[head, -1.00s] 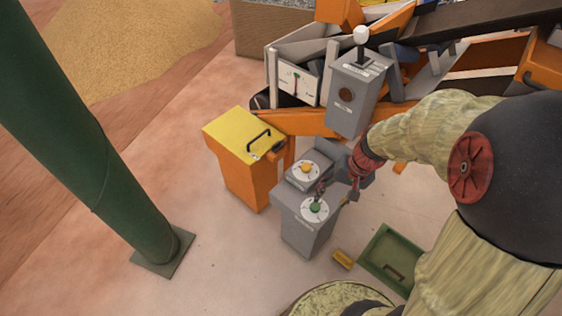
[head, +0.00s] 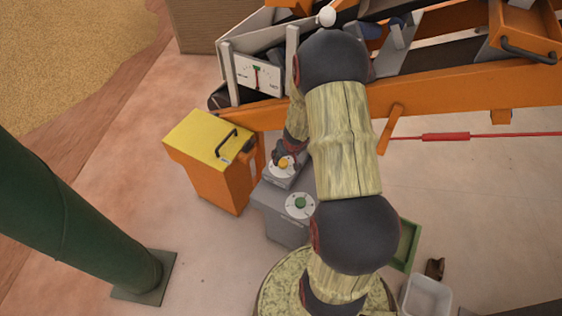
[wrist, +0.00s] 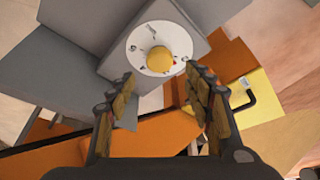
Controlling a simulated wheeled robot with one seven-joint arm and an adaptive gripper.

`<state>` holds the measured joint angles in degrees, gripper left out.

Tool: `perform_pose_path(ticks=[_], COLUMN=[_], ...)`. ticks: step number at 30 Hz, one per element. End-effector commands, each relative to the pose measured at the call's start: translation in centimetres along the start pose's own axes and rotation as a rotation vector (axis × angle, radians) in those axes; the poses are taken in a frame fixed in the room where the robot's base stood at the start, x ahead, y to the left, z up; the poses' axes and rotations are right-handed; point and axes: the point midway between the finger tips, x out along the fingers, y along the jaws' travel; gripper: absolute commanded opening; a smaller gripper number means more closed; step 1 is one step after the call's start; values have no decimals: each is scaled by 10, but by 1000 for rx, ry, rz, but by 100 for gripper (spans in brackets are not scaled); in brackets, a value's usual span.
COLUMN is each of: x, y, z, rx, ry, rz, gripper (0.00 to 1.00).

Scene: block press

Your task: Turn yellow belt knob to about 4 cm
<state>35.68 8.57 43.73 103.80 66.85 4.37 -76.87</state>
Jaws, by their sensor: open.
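The yellow belt knob (head: 284,163) sits on a white round dial (head: 276,172) on top of the rear grey box. In the wrist view the yellow knob (wrist: 159,59) and its marked dial (wrist: 142,37) show just beyond the fingertips, between the two fingers. My gripper (wrist: 162,86) is open and empty, with padded fingers apart on either side. In the head view my gripper (head: 284,158) is right at the knob, partly hidden behind my arm. I cannot tell whether a finger touches the knob.
A green knob (head: 300,203) on its own dial stands on the nearer grey box. The orange bin with a yellow lid (head: 205,138) is close on the left. A conveyor (head: 440,100) with orange side rail runs behind. A green tray (head: 408,245) and white bin (head: 428,296) lie front right.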

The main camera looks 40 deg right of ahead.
Motion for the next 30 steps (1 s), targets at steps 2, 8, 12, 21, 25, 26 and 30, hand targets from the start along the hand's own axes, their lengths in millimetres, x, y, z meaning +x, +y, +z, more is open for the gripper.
perform_pose_path(ticks=[2,8,12,21,25,26,30], x=[16,47,61,67,66,66,66], y=[0,-1,-1,0,-1,-1,-1], z=[2,3,2,0,0,0,0], rx=[1,1,1,2,2,2,2], ry=[-2,-2,-1,0,0,0,0], rz=[-1,-1,-1,-1,-1,-1,-1], gripper=[51,51,51,51,50,48,40])
